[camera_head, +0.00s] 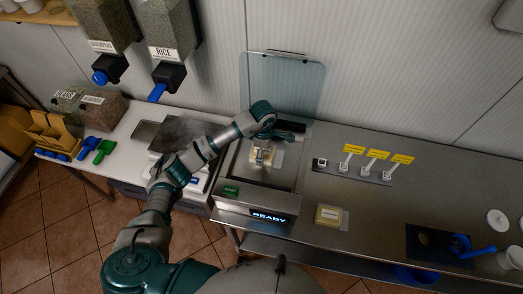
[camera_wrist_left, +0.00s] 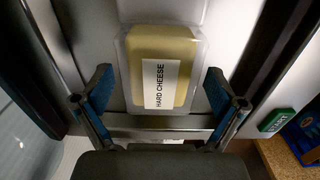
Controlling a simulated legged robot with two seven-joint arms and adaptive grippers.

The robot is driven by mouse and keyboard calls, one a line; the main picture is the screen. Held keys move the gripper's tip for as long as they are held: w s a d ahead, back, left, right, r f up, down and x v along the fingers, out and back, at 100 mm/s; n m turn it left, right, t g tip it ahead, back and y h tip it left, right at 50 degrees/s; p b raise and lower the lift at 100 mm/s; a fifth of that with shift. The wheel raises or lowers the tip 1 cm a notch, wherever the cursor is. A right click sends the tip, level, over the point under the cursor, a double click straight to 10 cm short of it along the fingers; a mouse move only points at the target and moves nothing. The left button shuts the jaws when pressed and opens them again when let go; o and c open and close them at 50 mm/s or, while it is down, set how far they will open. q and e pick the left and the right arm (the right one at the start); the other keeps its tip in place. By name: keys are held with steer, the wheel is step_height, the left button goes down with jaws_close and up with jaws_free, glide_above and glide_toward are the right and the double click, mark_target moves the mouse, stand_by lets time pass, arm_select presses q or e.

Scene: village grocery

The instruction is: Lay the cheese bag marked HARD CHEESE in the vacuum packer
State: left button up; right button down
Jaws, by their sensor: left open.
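The cheese bag marked HARD CHEESE (camera_wrist_left: 180,50) is clear with a pale yellow block and a white label. It lies flat in the open vacuum packer (camera_head: 232,195), partly under my gripper in the head view (camera_head: 264,155). My left gripper (camera_wrist_left: 158,88) is open, one finger on each side of the bag, apart from it; in the head view it is over the packer's chamber (camera_head: 271,138). The packer's clear lid (camera_head: 283,85) is raised, and its display reads READY. My right gripper is not in view.
A second yellow cheese bag (camera_head: 328,216) lies on the steel counter right of the packer. A row of yellow-tagged levers (camera_head: 366,170) stands behind it. A scale (camera_head: 180,140) is left of the packer. Grain dispensers (camera_head: 168,35) hang at upper left.

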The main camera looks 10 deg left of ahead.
arm_select(q)
steer(key=shift+d+r, duration=0.1)
steer(key=shift+r, duration=0.3)
step_height(320, 180, up, 5)
steer(key=shift+w+b, duration=0.1)
steer(key=shift+b, duration=0.6)
step_height(320, 180, up, 6)
steer(key=shift+r+b, duration=0.15)
steer(key=shift+b, duration=0.3)
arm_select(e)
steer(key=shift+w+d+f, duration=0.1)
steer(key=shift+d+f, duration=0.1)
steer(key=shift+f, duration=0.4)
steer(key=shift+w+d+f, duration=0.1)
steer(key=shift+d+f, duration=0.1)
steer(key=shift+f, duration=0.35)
arm_select(q)
steer(key=shift+a, duration=0.2)
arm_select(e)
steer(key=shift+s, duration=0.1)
